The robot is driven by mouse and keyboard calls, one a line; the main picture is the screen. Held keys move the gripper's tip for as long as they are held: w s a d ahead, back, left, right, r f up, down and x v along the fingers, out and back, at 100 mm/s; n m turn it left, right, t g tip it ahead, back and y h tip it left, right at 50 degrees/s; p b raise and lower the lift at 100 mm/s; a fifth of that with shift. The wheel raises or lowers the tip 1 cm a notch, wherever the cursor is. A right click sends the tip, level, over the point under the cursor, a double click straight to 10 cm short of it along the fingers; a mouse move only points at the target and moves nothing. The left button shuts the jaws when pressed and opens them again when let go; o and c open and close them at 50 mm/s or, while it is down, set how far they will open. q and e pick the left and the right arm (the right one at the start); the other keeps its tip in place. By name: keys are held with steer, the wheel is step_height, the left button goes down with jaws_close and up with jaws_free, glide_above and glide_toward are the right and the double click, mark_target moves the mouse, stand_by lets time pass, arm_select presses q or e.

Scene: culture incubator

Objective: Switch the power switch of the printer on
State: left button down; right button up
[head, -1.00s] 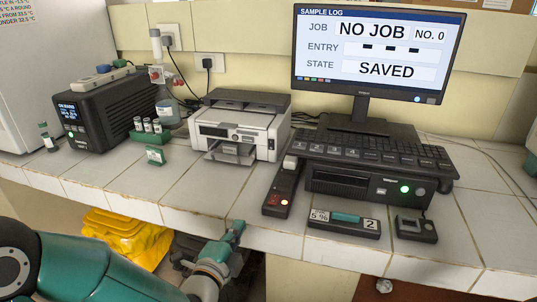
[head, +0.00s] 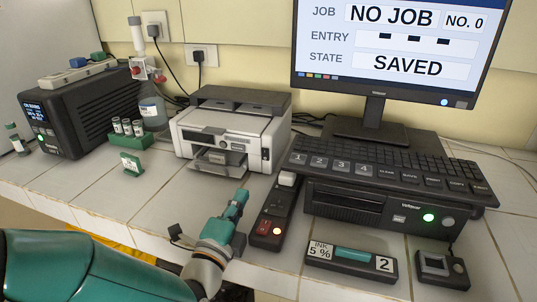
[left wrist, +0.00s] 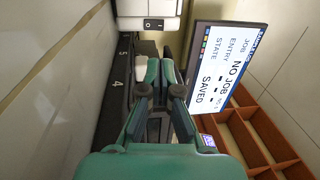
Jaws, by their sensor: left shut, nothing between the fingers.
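The white and grey printer (head: 222,140) stands on the tiled counter, left of the monitor. A small dark power switch (head: 266,154) is on its right side, near the front. In the left wrist view the power switch (left wrist: 154,24) shows at the top as a black rocker with white marks; which way it is pressed is too small to tell. My left gripper (head: 241,194) is shut and empty, in front of the printer and apart from it. Its closed fingers (left wrist: 160,70) point toward the switch in the left wrist view. My right gripper is not in view.
A black power strip (head: 265,238) with a lit switch lies right of my left gripper. The keyboard (head: 400,172) sits on a black unit further right. A green vial rack (head: 122,140) and a bottle stand left of the printer. Bare tiles lie before the printer.

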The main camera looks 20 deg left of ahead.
mark_target(265, 151)
arm_select(q)
steer(key=shift+a, duration=0.1)
steer(key=shift+w, duration=0.1)
steer(key=shift+w+r, duration=0.15)
steer(key=shift+w, duration=0.35)
steer(key=w+p, duration=0.1)
steer(key=w, duration=0.3)
steer(key=w+r, duration=0.1)
steer(key=w, duration=0.3)
steer(key=w+p, duration=0.1)
steer(key=w, duration=0.3)
steer(key=shift+w+d+r+p, duration=0.25)
steer(key=shift+w+d+p, duration=0.05)
steer(key=shift+w, duration=0.1)
